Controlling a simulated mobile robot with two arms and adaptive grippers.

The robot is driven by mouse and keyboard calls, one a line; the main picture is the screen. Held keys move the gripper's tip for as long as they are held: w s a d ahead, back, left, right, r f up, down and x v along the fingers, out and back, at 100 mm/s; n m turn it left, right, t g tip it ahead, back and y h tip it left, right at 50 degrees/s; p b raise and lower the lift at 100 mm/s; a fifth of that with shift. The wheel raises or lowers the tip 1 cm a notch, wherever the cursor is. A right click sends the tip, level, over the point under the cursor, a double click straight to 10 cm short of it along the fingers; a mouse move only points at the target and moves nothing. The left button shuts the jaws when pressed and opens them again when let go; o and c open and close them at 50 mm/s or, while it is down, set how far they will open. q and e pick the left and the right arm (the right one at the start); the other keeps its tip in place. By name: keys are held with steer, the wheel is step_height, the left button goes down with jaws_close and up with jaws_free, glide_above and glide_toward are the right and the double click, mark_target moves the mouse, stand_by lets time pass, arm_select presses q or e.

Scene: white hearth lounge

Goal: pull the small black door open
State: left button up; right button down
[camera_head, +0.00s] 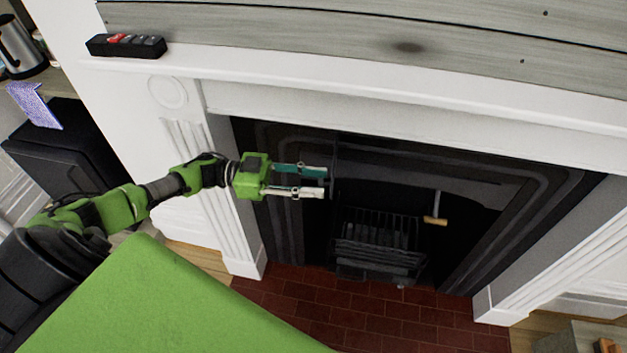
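The fireplace opening holds a dark panel (400,180), which looks like the small black door. It is black on black, so its outline and how far it stands open are hard to tell. A vertical dark edge shows at its left side. My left gripper (326,181) reaches in from the left in front of the fireplace. Its two fingers are parallel with a gap between them, and the tips are close to that edge. I cannot tell whether they touch it. Nothing clear shows between the fingers. My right gripper is not in view.
A black grate (378,243) sits low in the fireplace. A thin rod with a tan end (435,221) hangs right of centre. The white surround (235,225) flanks the opening. A black remote-like box (126,46) lies on the mantel. The red tile hearth (345,312) is clear.

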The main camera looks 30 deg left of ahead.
arm_select(q)
steer(key=v, duration=1.2)
steer(key=shift+d+f, duration=0.1)
